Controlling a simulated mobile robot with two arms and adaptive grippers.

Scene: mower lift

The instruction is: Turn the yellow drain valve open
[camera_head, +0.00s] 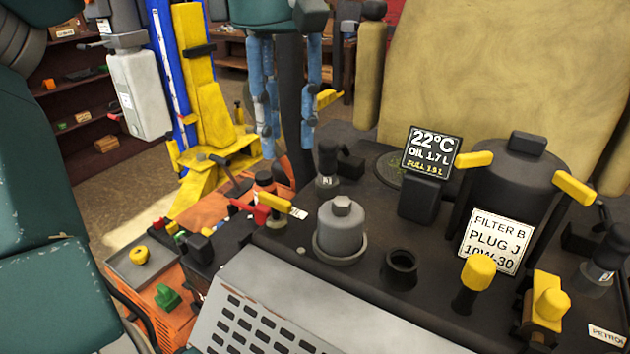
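Several yellow parts show on the dark engine deck, and I cannot tell for certain which is the drain valve. A squat yellow valve-like fitting (546,304) stands at the front right edge. A yellow knob on a black stem (478,273) is left of it. A yellow-ended handle with red beside it (273,202) is further back left. My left gripper (289,148) hangs in at the top centre, its worn blue fingers pointing down and apart. It looks open and empty, above and behind the engine in the picture. My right gripper is out of view.
A grey filter (342,232), an open black port (400,268) and a black canister (518,185) with yellow-tipped handles crowd the deck. A small display (432,152) reads 22°C. A blue and yellow lift post (205,90) stands behind.

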